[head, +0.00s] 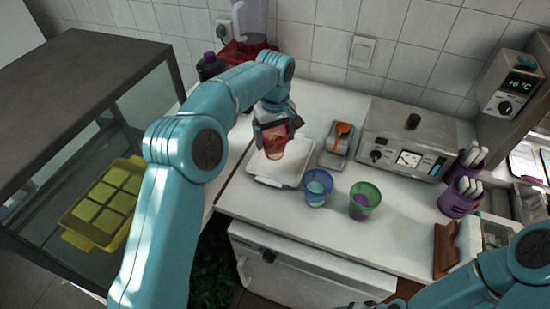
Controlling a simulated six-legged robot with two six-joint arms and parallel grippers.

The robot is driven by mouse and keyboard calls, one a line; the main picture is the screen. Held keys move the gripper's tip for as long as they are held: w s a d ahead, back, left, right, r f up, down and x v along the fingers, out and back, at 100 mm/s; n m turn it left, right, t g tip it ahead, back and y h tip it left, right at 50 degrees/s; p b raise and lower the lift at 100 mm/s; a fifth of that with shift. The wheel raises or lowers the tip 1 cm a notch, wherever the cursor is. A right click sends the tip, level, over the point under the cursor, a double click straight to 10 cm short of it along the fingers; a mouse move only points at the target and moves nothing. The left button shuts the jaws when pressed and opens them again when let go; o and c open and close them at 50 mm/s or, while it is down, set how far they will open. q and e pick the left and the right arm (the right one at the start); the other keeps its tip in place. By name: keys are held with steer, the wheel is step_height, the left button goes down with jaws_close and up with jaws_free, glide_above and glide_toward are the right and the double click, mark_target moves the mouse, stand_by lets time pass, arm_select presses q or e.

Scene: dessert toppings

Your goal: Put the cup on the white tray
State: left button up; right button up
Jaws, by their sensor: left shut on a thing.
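My left gripper (272,122) is shut on a clear cup (274,147) with a red rim and dark and pale contents. The cup is upright over the white tray (262,181); I cannot tell whether its base touches the tray. The tray lies on the white counter and nothing else shows in it. My right arm shows at the bottom right, but its gripper is outside the picture.
A blue cup (318,186) and a green cup (364,200) stand right of the tray. A small metal tray with an orange scoop (343,130) lies behind them. A steel machine (407,140) and purple cutlery holders (459,196) are further right. A glass case (80,110) stands left.

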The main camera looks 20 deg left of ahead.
mark_target(275, 157)
arm_select(q)
step_height(275, 157, down, 4)
steer(key=shift+w+r, duration=0.1)
steer(key=shift+r, duration=0.15)
steer(key=shift+f+p, duration=0.3)
steer(key=shift+f, duration=0.4)
step_height(275, 157, down, 4)
steer(key=shift+r, duration=0.1)
